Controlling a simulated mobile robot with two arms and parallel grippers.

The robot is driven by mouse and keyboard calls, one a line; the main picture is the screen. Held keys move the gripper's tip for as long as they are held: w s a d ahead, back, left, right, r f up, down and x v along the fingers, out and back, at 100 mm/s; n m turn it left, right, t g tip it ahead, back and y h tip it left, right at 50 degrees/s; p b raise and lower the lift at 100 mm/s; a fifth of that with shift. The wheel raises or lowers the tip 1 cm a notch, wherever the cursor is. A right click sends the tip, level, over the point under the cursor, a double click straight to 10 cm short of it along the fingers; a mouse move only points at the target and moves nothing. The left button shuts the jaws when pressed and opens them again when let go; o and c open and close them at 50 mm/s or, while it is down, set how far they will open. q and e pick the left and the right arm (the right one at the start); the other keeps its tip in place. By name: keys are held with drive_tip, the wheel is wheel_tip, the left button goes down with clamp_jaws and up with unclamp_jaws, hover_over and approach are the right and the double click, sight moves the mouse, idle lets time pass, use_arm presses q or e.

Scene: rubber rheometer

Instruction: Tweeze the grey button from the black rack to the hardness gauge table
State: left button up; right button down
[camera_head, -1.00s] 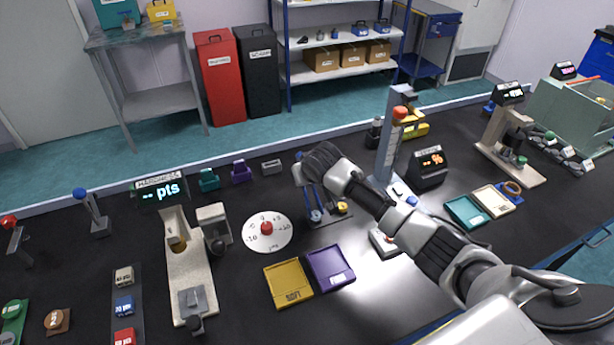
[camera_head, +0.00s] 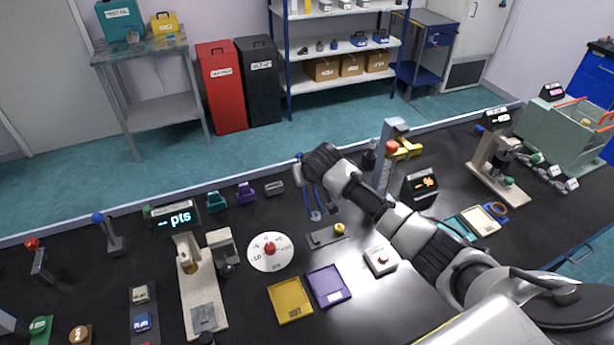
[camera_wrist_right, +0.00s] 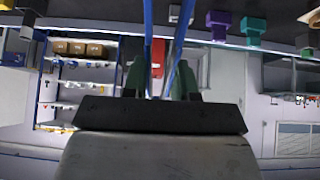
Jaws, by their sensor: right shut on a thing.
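My right gripper (camera_head: 305,176) is shut on blue tweezers (camera_head: 313,198), which hang tips down. In the right wrist view the two blue legs (camera_wrist_right: 149,45) run up between the gripper's green fingers (camera_wrist_right: 160,82). A small grey button (camera_head: 316,215) appears to be at the tweezer tips, above the black rack (camera_head: 322,238); it is too small to be sure of the grip. A yellow button (camera_head: 339,229) sits on the rack's right end. The hardness gauge (camera_head: 194,272) stands to the left, with a grey table block (camera_head: 204,318) on its beige base. My left gripper is not in view.
A white round dial (camera_head: 257,262) with a red knob lies between the rack and the gauge. Yellow (camera_head: 290,299) and purple (camera_head: 328,286) trays lie in front of the rack. A red-button box (camera_head: 380,260) and a tall stand (camera_head: 388,165) are at its right.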

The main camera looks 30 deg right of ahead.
use_arm(q)
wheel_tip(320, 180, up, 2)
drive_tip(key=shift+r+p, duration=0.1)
drive_tip(key=shift+p, duration=0.5)
use_arm(e)
wheel_tip(320, 180, up, 2)
drive_tip(key=shift+r, duration=0.1)
